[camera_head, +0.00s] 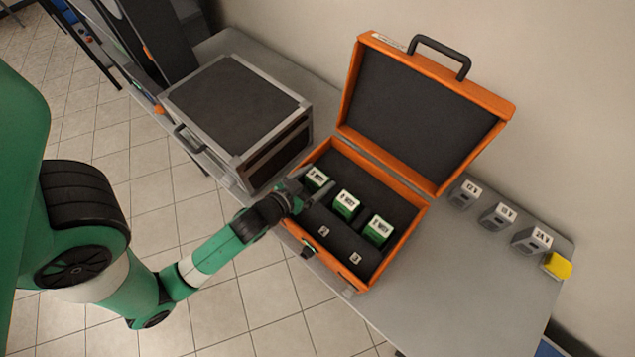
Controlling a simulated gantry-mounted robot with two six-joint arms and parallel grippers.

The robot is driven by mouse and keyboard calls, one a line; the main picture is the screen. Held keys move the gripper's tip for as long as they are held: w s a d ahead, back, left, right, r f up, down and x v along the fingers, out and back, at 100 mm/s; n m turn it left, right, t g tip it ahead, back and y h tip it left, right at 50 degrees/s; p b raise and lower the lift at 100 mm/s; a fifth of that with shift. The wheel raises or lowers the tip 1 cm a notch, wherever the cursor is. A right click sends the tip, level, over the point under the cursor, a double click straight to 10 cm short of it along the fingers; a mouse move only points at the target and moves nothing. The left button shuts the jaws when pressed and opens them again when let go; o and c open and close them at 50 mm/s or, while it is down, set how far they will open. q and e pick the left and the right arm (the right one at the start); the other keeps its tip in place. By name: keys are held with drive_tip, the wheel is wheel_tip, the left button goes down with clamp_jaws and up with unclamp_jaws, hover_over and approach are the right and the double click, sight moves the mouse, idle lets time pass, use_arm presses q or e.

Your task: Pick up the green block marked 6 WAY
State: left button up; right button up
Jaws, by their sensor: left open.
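Three green blocks with white "WAY" labels sit in a row inside the open orange case (296,236): a left one (316,178), a middle one (346,204) and a right one (378,230). Their digits are too small to read surely, so I cannot tell which is marked 6 WAY. My left gripper (300,190) is open at the case's left end, close beside the left block. Its fingers partly overlap that block in the picture; I cannot tell whether they touch it. My right gripper is not in view.
The raised case lid (420,110) stands behind the blocks. A closed black-and-silver case (235,105) stands at left. Grey labelled blocks (497,217) and a yellow block (557,266) line the table's right side. The grey table (450,290) is clear at front right.

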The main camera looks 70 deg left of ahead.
use_arm(q)
clamp_jaws()
idle(0.4)
